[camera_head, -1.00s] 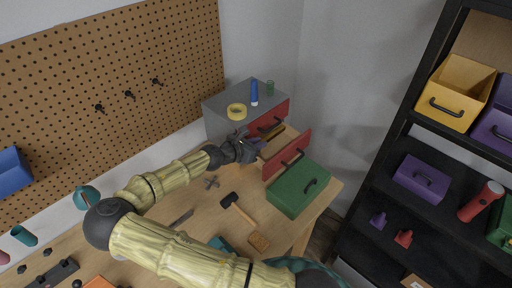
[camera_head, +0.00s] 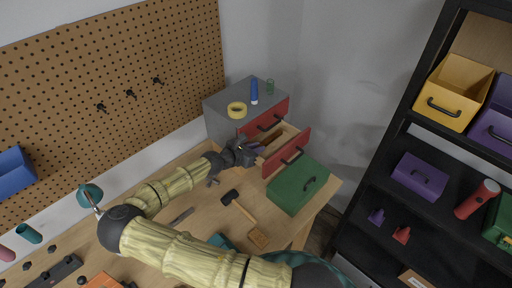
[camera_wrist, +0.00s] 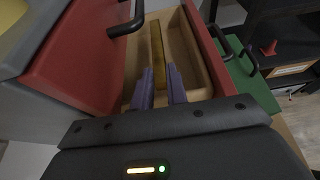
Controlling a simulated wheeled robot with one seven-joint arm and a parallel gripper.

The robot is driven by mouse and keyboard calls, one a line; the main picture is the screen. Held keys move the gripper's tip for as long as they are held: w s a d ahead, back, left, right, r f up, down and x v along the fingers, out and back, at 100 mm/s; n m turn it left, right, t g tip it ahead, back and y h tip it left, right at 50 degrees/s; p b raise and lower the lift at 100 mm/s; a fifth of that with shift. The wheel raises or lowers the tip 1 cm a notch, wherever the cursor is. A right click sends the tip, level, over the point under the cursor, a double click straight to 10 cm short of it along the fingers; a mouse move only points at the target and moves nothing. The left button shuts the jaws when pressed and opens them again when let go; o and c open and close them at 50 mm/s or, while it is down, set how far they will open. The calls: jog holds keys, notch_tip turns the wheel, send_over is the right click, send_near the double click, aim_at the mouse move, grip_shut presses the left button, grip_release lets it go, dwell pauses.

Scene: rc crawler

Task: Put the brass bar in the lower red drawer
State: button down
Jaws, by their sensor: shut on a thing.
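The lower red drawer (camera_head: 290,153) of the grey cabinet is pulled open. It also shows in the wrist view, with its red front (camera_wrist: 207,48) on the right and its pale wooden inside open to view. My gripper (camera_head: 260,148) is at the left side of the open drawer. In the wrist view its purple fingers (camera_wrist: 160,92) are shut on the brass bar (camera_wrist: 173,78), which points away from me over or into the drawer. I cannot tell whether the bar touches the drawer floor. In the head view the bar (camera_head: 270,138) is small and partly hidden.
The upper red drawer (camera_head: 268,122) is closed, its handle close above. Yellow tape (camera_head: 237,110) and a blue marker-like item (camera_head: 254,91) stand on the cabinet. A green box (camera_head: 296,188) sits right beside the open drawer. A hammer (camera_head: 238,205) lies on the bench.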

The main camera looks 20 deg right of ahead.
jog(key=shift+f, duration=0.15)
jog(key=c, duration=1.4)
grip_release()
jog(key=shift+a+r, duration=0.15)
jog(key=shift+r, duration=0.6)
jog(key=b+v, duration=0.3)
jog(key=v, duration=0.8)
jog(key=shift+s+a+b, duration=0.25)
jog(key=shift+b, duration=0.1)
